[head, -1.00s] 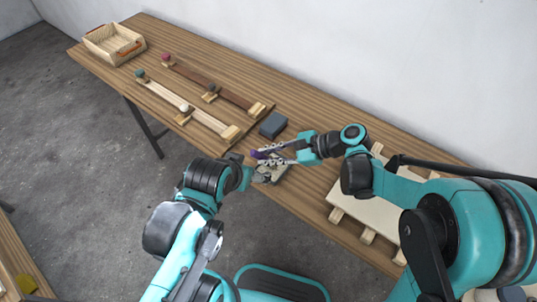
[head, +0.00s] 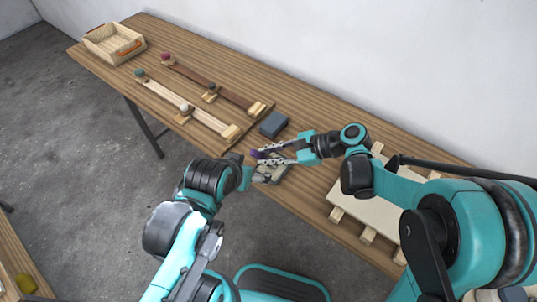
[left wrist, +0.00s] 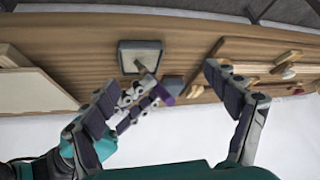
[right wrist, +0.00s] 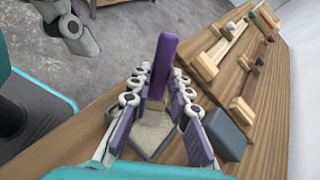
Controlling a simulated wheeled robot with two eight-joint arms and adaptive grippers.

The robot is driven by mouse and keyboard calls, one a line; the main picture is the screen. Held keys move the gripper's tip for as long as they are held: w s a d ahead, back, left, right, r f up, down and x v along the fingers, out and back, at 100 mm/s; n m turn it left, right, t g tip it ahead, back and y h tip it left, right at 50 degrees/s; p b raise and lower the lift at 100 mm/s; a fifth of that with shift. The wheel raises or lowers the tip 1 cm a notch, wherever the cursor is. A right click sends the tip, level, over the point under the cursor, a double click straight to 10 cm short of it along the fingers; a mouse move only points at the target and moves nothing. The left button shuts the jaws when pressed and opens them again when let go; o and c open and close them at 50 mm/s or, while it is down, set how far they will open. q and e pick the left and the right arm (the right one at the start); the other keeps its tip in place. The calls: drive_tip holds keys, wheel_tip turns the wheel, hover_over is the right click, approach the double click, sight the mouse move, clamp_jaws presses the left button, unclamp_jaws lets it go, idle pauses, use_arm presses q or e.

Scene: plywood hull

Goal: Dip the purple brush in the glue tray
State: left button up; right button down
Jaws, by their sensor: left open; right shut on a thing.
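My right gripper (head: 262,155) is shut on the purple brush (right wrist: 162,65), whose purple handle stands up between the fingers in the right wrist view. The brush also shows in the left wrist view (left wrist: 163,95), with its lower end at the tray. The grey, square glue tray (left wrist: 153,45) lies on the bench under the brush; it shows partly covered in the head view (head: 277,176). I cannot tell whether the bristles touch the tray's inside. My left gripper (left wrist: 161,78) is open and empty, with its fingers wide apart, at the bench's front edge.
A dark blue-grey block (head: 273,124) sits just behind the tray. Two long wooden strips with coloured balls (head: 190,108) lie left of it. A wooden crate (head: 114,44) stands at the far left. A pale panel on battens (head: 365,212) lies to the right.

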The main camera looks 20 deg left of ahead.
idle(0.3)
wheel_tip(320, 180, up, 7)
drive_tip(key=p, duration=0.5)
drive_tip(key=shift+w+d, duration=0.1)
idle(0.8)
